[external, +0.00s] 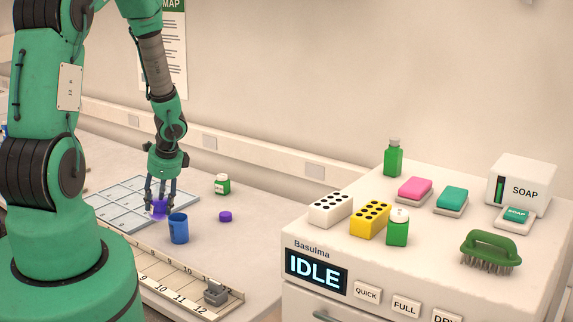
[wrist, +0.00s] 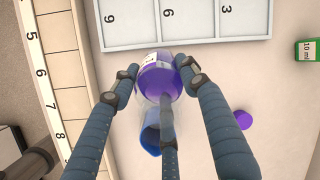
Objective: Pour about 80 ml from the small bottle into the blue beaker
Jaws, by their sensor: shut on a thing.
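A small bottle with purple contents (external: 159,209) is between the fingers of my gripper (external: 160,197). It also shows in the wrist view (wrist: 158,78), with a white label on its upper side. My gripper (wrist: 155,80) is shut on it, fingers on both sides. The bottle looks tilted; its mouth is hard to make out. The blue beaker (external: 179,230) stands upright on the bench, just right of and nearer than the bottle. In the wrist view the beaker (wrist: 151,132) is partly hidden by a finger. I cannot tell whether any liquid is flowing.
A purple cap (external: 225,216) lies right of the beaker. A grey numbered tray (external: 115,190) lies at the left. A numbered rail (external: 185,290) runs along the front.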

